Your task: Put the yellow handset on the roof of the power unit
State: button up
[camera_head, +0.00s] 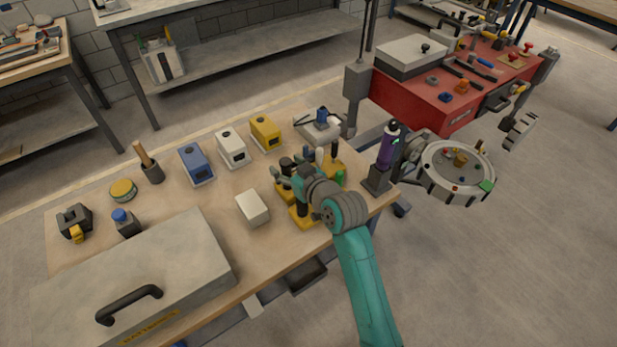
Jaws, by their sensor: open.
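My teal arm reaches over the wooden bench, and my gripper (285,172) is open above several small yellow-based items. A yellow box-shaped unit with a dark face (265,132) stands at the bench's back edge, clear of my gripper; I cannot tell whether it is the handset. Low yellow pieces (303,215) lie under and beside my gripper, partly hidden by it. I cannot pick out the power unit for certain. A large grey case (190,240) with a black handle and yellow label fills the bench's front left.
A blue unit (195,164) and a white unit (231,147) stand in a row with the yellow one. A white block (252,209) lies left of my gripper. A purple cylinder (387,148) and round tray (432,184) stand right. Bare wood (205,208) shows mid-bench.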

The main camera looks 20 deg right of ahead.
jog(key=shift+w+a+f, duration=0.15)
jog(key=shift+w+f, duration=0.05)
jog(key=shift+w, duration=0.3)
grip_shut()
jog(key=shift+r, duration=0.1)
